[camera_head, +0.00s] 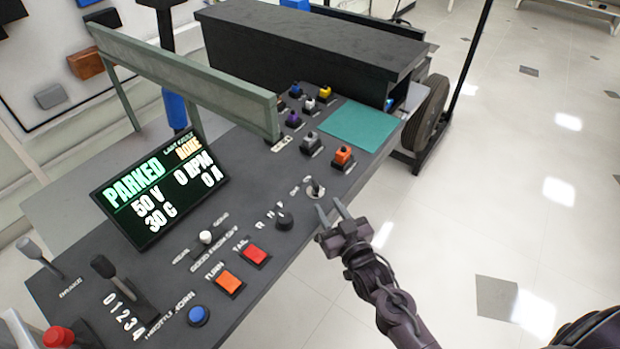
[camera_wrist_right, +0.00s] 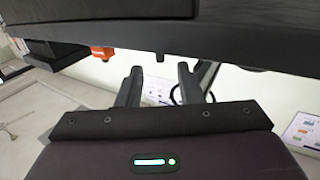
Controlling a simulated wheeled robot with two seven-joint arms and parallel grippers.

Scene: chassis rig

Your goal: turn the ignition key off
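The ignition key (camera_head: 315,188) is a small metallic key standing in its switch near the right edge of the dark control panel (camera_head: 270,185), with an ON label beside it. My right gripper (camera_head: 333,208) is just in front of the key, near the panel edge, with its two fingers apart and nothing between them. In the right wrist view the fingers (camera_wrist_right: 158,75) are also apart, below a dark overhanging edge. The key cannot be made out clearly there. My left gripper is not in view.
A black gear knob (camera_head: 284,220) sits left of the key, and an orange switch (camera_head: 343,156) stands behind it. Red (camera_head: 256,253) and orange (camera_head: 229,281) buttons lie nearer. The display (camera_head: 160,190) reads PARKED. Open floor lies to the right.

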